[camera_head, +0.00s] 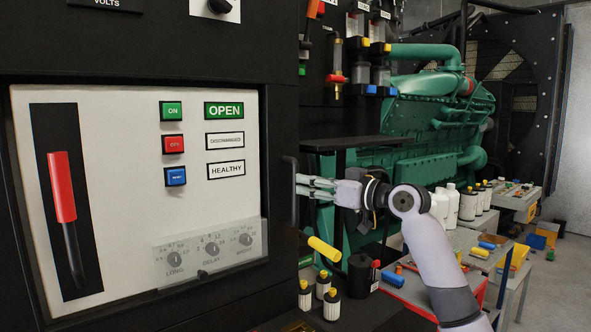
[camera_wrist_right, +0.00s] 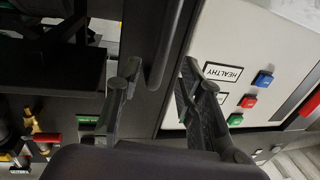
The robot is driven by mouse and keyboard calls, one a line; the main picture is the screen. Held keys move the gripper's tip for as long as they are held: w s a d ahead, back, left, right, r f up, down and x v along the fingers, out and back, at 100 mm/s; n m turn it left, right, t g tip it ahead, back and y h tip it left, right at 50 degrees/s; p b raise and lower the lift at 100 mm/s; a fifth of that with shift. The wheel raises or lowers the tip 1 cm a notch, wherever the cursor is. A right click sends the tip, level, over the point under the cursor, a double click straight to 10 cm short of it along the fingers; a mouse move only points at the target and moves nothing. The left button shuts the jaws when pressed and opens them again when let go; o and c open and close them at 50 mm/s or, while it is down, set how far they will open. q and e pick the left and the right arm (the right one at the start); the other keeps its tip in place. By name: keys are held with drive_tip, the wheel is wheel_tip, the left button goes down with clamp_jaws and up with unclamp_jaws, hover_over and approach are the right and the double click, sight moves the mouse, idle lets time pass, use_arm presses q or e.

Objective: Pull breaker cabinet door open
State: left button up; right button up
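The breaker cabinet door (camera_head: 280,120) is black, framing a white breaker panel (camera_head: 125,130). The door looks flush with the cabinet, though its edges are hard to make out. A dark vertical bar handle (camera_head: 290,172) stands at its right edge. My right gripper (camera_head: 299,186) comes from the right, its fingers level with the handle. In the right wrist view the open fingers (camera_wrist_right: 160,70) lie one on each side of the handle (camera_wrist_right: 166,42), with gaps visible, so it is not gripped. The white panel shows beside them (camera_wrist_right: 255,45). My left gripper is not in view.
A black shelf (camera_head: 355,143) juts out just above my right gripper. Below are a yellow cylinder (camera_head: 324,249), small bottles (camera_head: 331,303) and a black canister (camera_head: 359,274). A green engine (camera_head: 420,110) stands behind. Open floor (camera_head: 565,280) shows at far right.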

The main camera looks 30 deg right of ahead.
drive_tip(key=p+x, duration=0.1)
drive_tip(key=x, duration=0.4)
drive_tip(key=shift+w+a+p, duration=0.1)
drive_tip(key=shift+w+p, duration=0.25)
drive_tip(key=shift+c, duration=0.5)
clamp_jaws()
